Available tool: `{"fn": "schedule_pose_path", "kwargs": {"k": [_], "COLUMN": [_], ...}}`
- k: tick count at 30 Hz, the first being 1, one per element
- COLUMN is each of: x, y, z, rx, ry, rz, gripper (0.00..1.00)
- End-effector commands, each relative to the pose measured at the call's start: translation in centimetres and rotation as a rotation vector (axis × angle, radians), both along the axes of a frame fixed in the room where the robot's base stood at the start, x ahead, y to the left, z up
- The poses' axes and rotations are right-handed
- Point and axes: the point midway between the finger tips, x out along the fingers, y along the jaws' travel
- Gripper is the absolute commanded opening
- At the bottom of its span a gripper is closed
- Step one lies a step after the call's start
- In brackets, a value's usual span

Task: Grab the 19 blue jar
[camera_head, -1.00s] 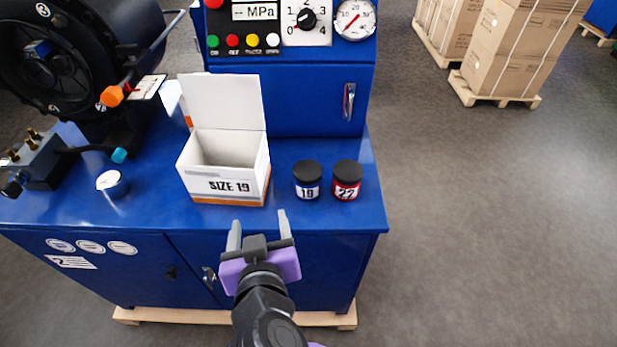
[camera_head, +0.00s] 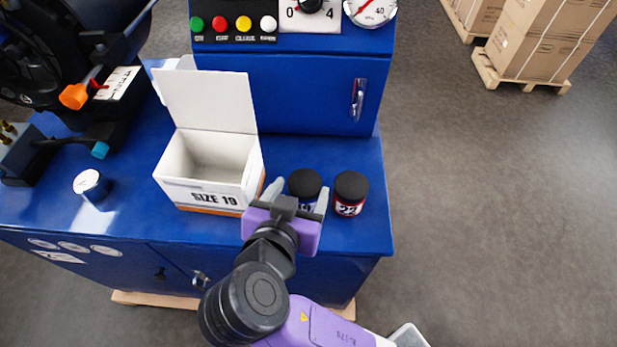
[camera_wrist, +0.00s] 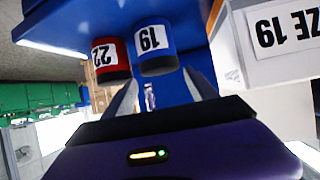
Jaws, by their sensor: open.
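The blue 19 jar (camera_head: 304,184) has a black lid and stands upright on the blue bench top, between the SIZE 19 box and the red jar. In the wrist view the blue jar (camera_wrist: 153,46) appears upside down, just ahead of the fingertips. My gripper (camera_head: 297,198) is open, its fingers pointing at the jar from the front, one finger on each side of its lower part in the head view. The jar's label is partly hidden there by my gripper. I cannot tell whether the fingers touch it.
The red 22 jar (camera_head: 349,193) stands close on the right of the blue jar. The open white SIZE 19 box (camera_head: 212,195) is on the left. The blue cabinet (camera_head: 285,95) rises behind.

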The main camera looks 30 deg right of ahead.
Motion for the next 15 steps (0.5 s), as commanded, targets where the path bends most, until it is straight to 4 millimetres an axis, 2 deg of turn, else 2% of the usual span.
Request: {"fn": "schedule_pose_path", "kwargs": {"k": [15], "x": [2.7], "y": [-3.0], "z": [-2.5], "rx": [-0.002], "ry": [0.004], "rz": [-0.004], "gripper": [0.67]}}
